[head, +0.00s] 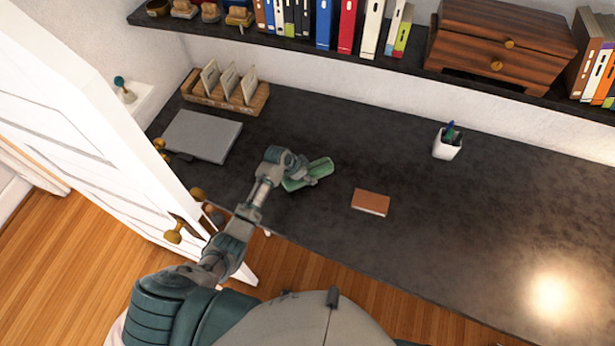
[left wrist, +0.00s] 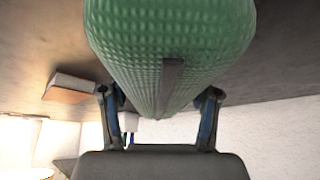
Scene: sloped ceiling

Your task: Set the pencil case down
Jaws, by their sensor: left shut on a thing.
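The green pencil case (head: 321,168) is at my left gripper (head: 312,179), over the dark desk (head: 300,230) near its front edge. In the left wrist view the case (left wrist: 170,50) is green with a bumpy texture and a dark strip, and it fills the upper middle. The two fingers of the left gripper (left wrist: 160,110) stand on either side of it, shut on it. I cannot tell whether the case touches the desk top. My right gripper is not in view.
A brown notebook (head: 371,202) lies right of the case. A white pen cup (head: 447,143) stands farther right. A grey laptop (head: 203,135) and a wooden card holder (head: 226,93) are at the left. A white door (head: 90,130) stands left of my arm. The desk's right part is clear.

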